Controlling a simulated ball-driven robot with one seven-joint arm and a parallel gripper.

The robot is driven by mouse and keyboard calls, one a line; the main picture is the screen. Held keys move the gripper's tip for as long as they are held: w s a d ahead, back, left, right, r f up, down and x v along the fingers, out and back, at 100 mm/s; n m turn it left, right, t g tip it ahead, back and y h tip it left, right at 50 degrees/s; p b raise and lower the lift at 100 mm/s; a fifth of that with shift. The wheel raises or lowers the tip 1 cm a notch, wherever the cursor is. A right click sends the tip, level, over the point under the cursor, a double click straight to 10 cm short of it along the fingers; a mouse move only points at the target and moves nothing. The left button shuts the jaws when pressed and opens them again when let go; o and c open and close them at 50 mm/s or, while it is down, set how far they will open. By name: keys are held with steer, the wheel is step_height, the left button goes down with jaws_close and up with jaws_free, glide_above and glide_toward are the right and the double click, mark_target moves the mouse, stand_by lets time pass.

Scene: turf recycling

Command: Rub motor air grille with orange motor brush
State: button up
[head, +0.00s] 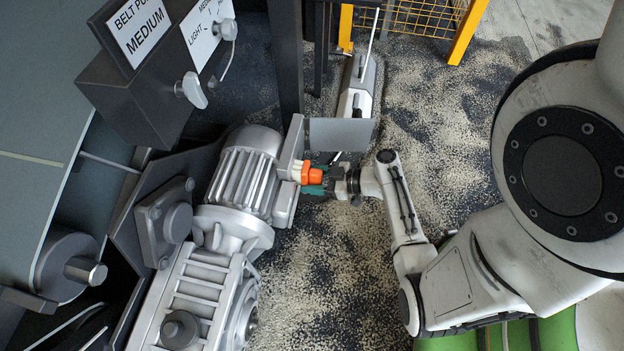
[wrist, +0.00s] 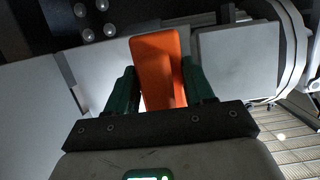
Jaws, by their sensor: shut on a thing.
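My gripper (head: 316,180) has green fingers shut on the orange motor brush (head: 306,172), beside the right side of the grey finned motor (head: 238,172). In the wrist view the brush's orange block (wrist: 158,68) stands between the two green fingers of the gripper (wrist: 157,88). The brush's bristles are hidden. A grey box on the motor's side lies just left of the brush; I cannot tell if they touch. A slatted surface (wrist: 292,128) shows at lower right in the wrist view; I cannot tell whether it is the motor air grille.
A grey plate (head: 340,134) stands just behind my gripper. The gearbox (head: 195,300) is in front of the motor. Granule-strewn floor (head: 440,110) lies open to the right.

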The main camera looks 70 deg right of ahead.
steer(key=shift+s+r+p, duration=0.15)
steer(key=shift+r+p, duration=2.65)
steer(key=shift+r, duration=1.2)
steer(key=shift+s, duration=0.1)
steer(key=shift+s+d+f, duration=0.1)
steer(key=shift+s+d, duration=0.05)
steer(key=shift+s, duration=0.45)
steer(key=shift+s+d+b, duration=0.15)
steer(key=shift+s+b, duration=0.2)
steer(key=shift+s, duration=0.85)
steer(key=shift+s+d+b, duration=0.15)
steer(key=shift+s+b, duration=0.15)
steer(key=shift+s, duration=0.85)
steer(key=shift+s+d+b, duration=0.2)
steer(key=shift+s+b, duration=0.1)
steer(key=shift+s, duration=1.15)
